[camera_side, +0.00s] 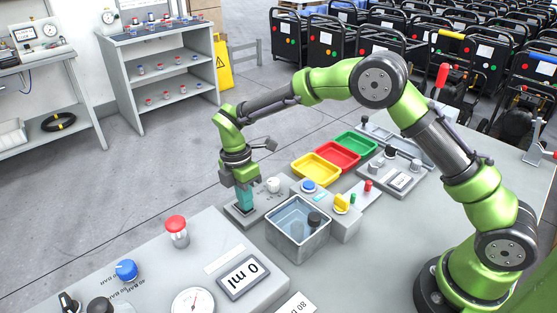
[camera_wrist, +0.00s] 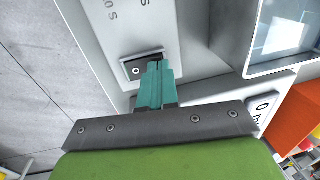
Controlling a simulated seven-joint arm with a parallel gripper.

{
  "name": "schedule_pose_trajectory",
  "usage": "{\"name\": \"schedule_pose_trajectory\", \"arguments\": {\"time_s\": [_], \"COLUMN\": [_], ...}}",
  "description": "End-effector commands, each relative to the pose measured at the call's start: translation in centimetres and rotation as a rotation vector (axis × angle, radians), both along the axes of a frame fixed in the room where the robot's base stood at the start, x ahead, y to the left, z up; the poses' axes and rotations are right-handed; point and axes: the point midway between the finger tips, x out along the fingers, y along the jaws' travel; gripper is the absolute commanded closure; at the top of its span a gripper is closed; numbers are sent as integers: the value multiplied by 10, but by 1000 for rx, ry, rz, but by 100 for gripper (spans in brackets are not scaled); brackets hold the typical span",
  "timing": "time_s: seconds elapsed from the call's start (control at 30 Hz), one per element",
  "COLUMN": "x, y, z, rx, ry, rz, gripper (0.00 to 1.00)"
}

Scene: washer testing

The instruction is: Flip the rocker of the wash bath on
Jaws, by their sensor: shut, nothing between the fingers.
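The wash bath (camera_side: 298,232) is a grey open tank with clear liquid, right of my gripper in the side view. Its corner also shows at the top right of the wrist view (camera_wrist: 250,62). A dark rocker (camera_wrist: 136,70) sits in a rectangular frame on a light grey panel (camera_wrist: 120,25). My gripper (camera_side: 245,206) has teal fingers, shut and empty, pointing down at the panel left of the bath. In the wrist view the fingertips (camera_wrist: 158,66) overlap the right part of the rocker. I cannot tell whether they touch it. In the side view the fingers hide the rocker.
A white knob (camera_side: 273,184), a blue knob (camera_side: 308,185) and a yellow knob (camera_side: 341,202) stand close by. Yellow (camera_side: 315,171), red (camera_side: 338,155) and green (camera_side: 357,144) trays lie behind. A test panel with a red knob (camera_side: 177,230) and a display (camera_side: 243,277) is in front.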

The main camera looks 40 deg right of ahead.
Motion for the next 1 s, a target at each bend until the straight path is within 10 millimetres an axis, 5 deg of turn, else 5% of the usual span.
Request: {"name": "schedule_pose_trajectory", "arguments": {"time_s": [1.0], "x": [14], "y": [-1], "z": [0], "rx": [-1], "ry": [0], "rz": [1], "gripper": [100]}}
